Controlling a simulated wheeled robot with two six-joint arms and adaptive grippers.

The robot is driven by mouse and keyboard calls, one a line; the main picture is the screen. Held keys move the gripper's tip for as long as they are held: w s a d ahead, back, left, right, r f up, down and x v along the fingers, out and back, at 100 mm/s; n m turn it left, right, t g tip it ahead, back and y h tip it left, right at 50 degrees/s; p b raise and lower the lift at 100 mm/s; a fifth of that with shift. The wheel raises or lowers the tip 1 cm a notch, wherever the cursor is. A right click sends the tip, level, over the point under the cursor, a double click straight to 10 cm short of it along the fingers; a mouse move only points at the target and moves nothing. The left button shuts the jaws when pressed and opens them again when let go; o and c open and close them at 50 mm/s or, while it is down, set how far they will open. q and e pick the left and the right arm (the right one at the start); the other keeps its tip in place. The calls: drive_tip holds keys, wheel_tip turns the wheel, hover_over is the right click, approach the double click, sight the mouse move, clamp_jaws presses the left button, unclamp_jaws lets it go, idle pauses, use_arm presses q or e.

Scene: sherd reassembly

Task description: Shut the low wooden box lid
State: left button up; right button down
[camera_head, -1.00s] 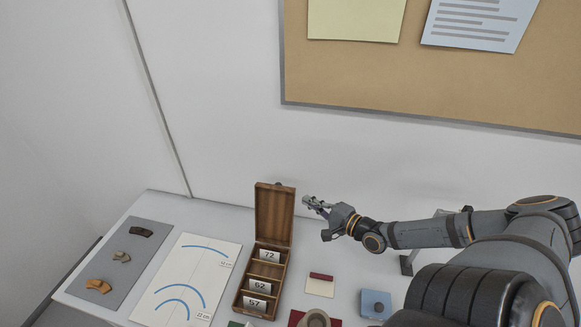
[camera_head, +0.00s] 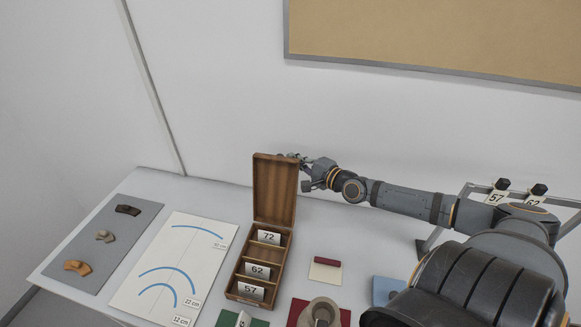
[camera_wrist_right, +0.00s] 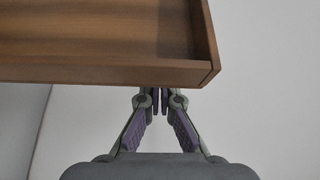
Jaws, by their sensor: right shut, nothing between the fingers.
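The low wooden box (camera_head: 236,287) stands on the table with its lid (camera_head: 274,190) raised upright at its far end. Cards marked 72, 62 and 57 stand in its compartments. My right gripper (camera_head: 294,156) is at the lid's upper right corner, its fingertips partly hidden behind the lid. In the right wrist view the lid (camera_wrist_right: 100,72) fills the upper left, and my right gripper (camera_wrist_right: 160,92) is shut and empty, its tips passing behind the lid's edge. I cannot tell whether they touch it. My left gripper is not in view.
A white sheet with blue arcs (camera_head: 205,259) and a grey mat (camera_head: 100,222) with several sherds lie left of the box. A red-edged card (camera_head: 325,272), a red mat (camera_head: 297,313) and a blue pad (camera_head: 386,289) lie right. A metal rack (camera_head: 460,207) stands further right.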

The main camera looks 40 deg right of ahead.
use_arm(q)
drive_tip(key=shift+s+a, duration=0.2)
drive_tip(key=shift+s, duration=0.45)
use_arm(e)
drive_tip(key=shift+w+a, duration=0.35)
drive_tip(key=shift+w, duration=0.35)
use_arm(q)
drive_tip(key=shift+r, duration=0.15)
use_arm(e)
drive_tip(key=shift+s+r, duration=0.1)
drive_tip(key=shift+r, duration=0.05)
